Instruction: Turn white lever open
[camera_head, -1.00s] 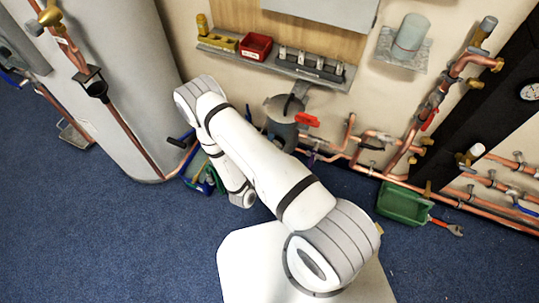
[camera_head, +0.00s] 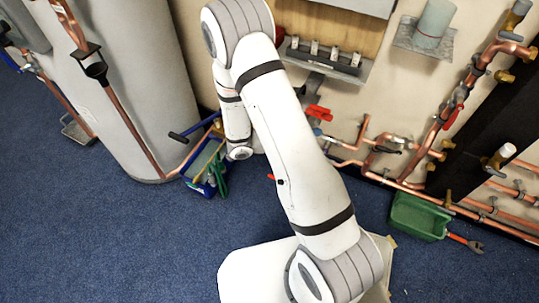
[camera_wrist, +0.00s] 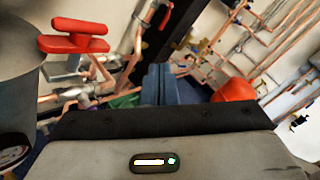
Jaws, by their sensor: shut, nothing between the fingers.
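I cannot make out a white lever for certain in either view. A white-capped fitting (camera_head: 505,152) sits on the copper pipes at the right of the head view. My gripper (camera_wrist: 157,72) shows in the wrist view with its blue-grey fingers shut together and empty, among the copper pipes. A red two-winged handle (camera_wrist: 75,38) is left of the fingers, apart from them. A rounded red thing (camera_wrist: 235,90) is to their right. In the head view my arm hides the gripper.
Copper pipes (camera_head: 410,185) run along the wall at the right. A red handle (camera_head: 318,112) sits on the wall fittings. A green crate (camera_head: 418,217) and a wrench (camera_head: 465,242) lie on the blue floor. A large grey cylinder (camera_head: 140,90) stands at the left.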

